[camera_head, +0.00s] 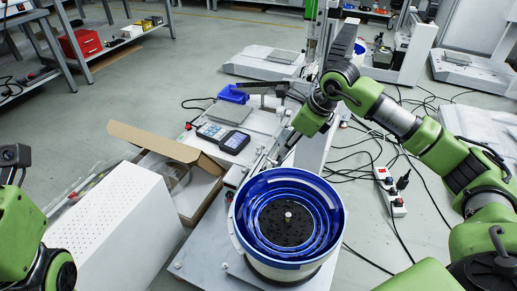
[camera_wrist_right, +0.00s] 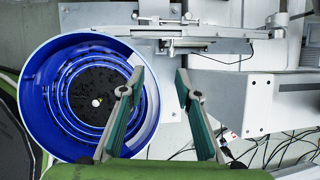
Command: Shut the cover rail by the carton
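A brown cardboard carton (camera_head: 168,143) stands open left of the blue bowl feeder (camera_head: 288,225). A narrow metal rail assembly, which seems to hold the cover rail, runs between the carton and my right gripper. In the right wrist view this metal rail (camera_wrist_right: 215,32) crosses the top, above the fingertips. I cannot tell how far its cover stands open. My right gripper (camera_wrist_right: 160,75) is open, with nothing between its fingers.
A white perforated box (camera_head: 115,215) stands front left. A handheld meter (camera_head: 234,141) and a blue object (camera_head: 233,93) lie behind the feeder. A power strip (camera_head: 391,190) and loose cables lie on the floor at right.

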